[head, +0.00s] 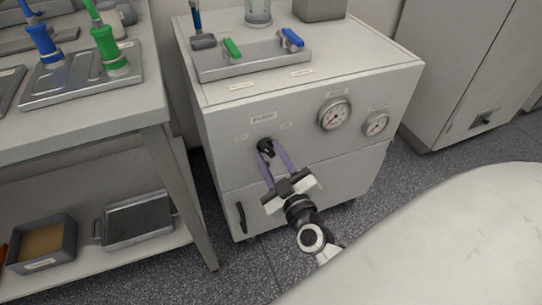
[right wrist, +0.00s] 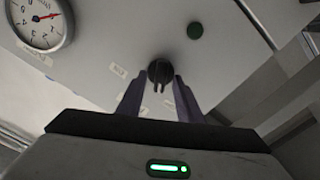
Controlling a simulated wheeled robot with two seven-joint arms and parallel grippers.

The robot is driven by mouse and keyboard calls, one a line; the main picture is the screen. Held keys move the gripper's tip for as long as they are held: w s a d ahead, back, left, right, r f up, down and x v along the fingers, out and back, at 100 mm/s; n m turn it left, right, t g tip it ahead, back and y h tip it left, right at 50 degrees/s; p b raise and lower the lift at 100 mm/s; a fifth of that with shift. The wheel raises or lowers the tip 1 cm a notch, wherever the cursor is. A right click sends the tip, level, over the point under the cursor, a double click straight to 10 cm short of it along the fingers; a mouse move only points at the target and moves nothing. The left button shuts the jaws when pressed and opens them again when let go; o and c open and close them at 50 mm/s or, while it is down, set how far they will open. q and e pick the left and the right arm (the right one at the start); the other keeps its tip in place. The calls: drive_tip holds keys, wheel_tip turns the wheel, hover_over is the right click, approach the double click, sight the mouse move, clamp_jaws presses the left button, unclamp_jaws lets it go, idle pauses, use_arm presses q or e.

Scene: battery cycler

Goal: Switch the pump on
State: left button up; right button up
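The pump cabinet (head: 230,170) is a pale box with a black rotary knob (head: 266,146) under a label on its front. In the right wrist view the knob (right wrist: 160,72) shows at the fingertips, its grip bar pointing towards the bottom of the picture. My right gripper (head: 270,149) has its purple fingers spread, one on each side of the knob; in the right wrist view the fingers (right wrist: 160,82) stand apart with the knob at or just beyond their tips. I cannot tell whether they touch it. My left gripper is not in view.
Two gauges, a large one (head: 335,114) and a small one (head: 376,124), sit right of the knob. A dark green round button or lamp (right wrist: 195,31) shows near the knob. A valve block (head: 250,61) stands on top. A bench (head: 130,112) stands at left.

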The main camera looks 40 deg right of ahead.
clamp_jaws()
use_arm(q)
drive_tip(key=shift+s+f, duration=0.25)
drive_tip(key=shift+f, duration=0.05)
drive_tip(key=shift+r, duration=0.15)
use_arm(e)
drive_tip(key=shift+r+m+p, duration=0.1)
drive_tip(key=shift+m+p, duration=0.5)
drive_tip(key=shift+m, duration=0.1)
drive_tip(key=m+p, duration=0.1)
drive_tip(key=m, duration=0.1)
drive_tip(key=shift+m, duration=0.3)
drive_tip(key=m+p, duration=0.1)
drive_tip(key=m, duration=0.1)
drive_tip(key=shift+d+m, duration=0.1)
drive_tip(key=shift+m, duration=0.2)
drive_tip(key=m+p, duration=0.1)
drive_tip(key=m, duration=0.1)
drive_tip(key=shift+m, duration=0.3)
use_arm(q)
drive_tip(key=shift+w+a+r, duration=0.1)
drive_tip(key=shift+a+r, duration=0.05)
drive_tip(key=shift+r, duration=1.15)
use_arm(e)
drive_tip(key=shift+d+m, duration=0.15)
drive_tip(key=shift+m, duration=1.35)
